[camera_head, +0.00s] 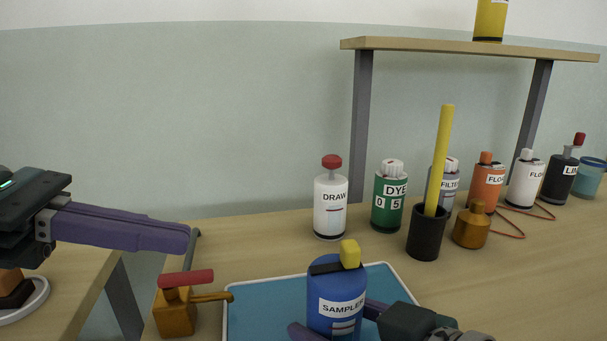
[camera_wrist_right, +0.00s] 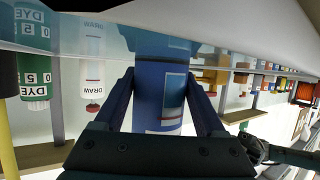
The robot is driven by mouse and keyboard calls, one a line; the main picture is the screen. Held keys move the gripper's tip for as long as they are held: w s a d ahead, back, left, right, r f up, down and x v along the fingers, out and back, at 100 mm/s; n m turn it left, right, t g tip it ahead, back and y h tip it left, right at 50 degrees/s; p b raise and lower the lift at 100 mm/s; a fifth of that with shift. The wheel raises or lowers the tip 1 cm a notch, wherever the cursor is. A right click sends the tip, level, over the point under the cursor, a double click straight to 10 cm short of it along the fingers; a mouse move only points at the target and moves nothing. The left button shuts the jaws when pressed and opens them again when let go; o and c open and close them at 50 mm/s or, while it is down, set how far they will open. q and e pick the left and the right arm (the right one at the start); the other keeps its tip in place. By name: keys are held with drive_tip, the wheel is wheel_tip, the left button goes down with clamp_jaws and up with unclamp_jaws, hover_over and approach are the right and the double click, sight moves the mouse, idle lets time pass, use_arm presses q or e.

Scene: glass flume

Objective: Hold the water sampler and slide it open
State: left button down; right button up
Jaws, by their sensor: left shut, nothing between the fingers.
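The water sampler (camera_head: 336,285) is a blue cylinder labelled "SAMPLER" with a black strap and yellow knob (camera_head: 350,254) on top. It is upright at the blue tray; its lower end is cut off by the frame edge. My right gripper (camera_wrist_right: 160,82) has one finger along each side of the sampler (camera_wrist_right: 158,95), with no clear gap in the right wrist view. My left gripper (camera_head: 187,238) is shut and empty, left of the sampler, above the brass valve.
The brass valve (camera_head: 176,312) with a red handle stands left of the tray (camera_head: 395,283). Behind are a white DRAW bottle (camera_head: 330,208), a green DYE bottle (camera_head: 388,206) and a black cup (camera_head: 427,236) with a yellow rod. More bottles line the right under a shelf (camera_head: 450,46).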

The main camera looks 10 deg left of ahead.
drive_tip(key=o, duration=0.4)
drive_tip(key=shift+d, duration=0.1)
